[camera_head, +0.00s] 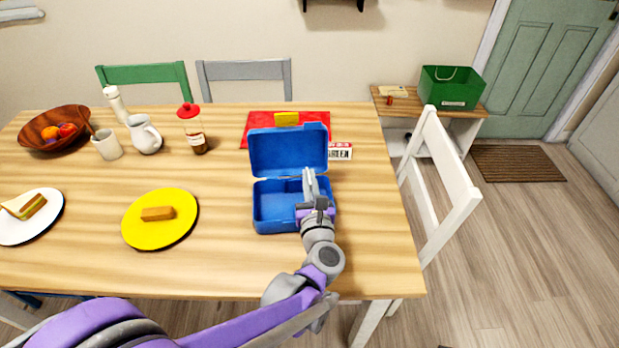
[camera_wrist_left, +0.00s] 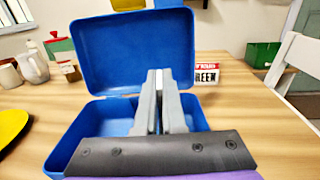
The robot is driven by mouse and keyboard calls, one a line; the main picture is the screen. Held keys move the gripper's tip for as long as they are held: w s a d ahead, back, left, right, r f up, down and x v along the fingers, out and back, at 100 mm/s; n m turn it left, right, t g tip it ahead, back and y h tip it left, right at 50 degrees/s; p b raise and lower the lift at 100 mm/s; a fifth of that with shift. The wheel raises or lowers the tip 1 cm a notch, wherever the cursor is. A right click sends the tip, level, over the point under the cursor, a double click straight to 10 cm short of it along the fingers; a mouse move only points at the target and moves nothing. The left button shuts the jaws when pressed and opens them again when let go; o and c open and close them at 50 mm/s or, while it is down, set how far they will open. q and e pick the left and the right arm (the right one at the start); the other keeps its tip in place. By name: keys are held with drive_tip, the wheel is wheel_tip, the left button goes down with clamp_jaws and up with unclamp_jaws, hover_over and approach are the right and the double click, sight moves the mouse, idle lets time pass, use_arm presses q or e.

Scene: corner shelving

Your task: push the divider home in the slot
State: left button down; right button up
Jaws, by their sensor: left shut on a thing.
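A blue lunch box (camera_head: 264,226) stands open on the table with its lid raised at the back; it also shows in the wrist view (camera_wrist_left: 100,142). My left gripper (camera_head: 310,176) reaches over the right part of the box. In the wrist view its fingers (camera_wrist_left: 160,84) are shut on a thin pale piece (camera_wrist_left: 158,80), which seems to be the divider. The fingers hide most of it, so I cannot tell how deep it sits or whether it is in the slot. My right gripper is not in view.
A yellow plate (camera_head: 148,232) with a brown bar (camera_head: 157,213) is to the left. The table in front is clear.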

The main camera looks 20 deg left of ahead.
use_arm(q)
drive_tip(key=shift+f+b, duration=1.35)
drive_tip(key=shift+f, duration=0.8)
drive_tip(key=c, duration=0.9)
unclamp_jaws()
drive_tip(key=shift+c, duration=0.2)
drive_tip(key=shift+s, duration=0.1)
drive_tip(key=p+v, duration=0.1)
drive_tip(key=v, duration=0.9)
drive_tip(key=shift+s+d, duration=0.15)
drive_tip(key=shift+s, duration=0.15)
drive_tip(key=shift+f, duration=0.1)
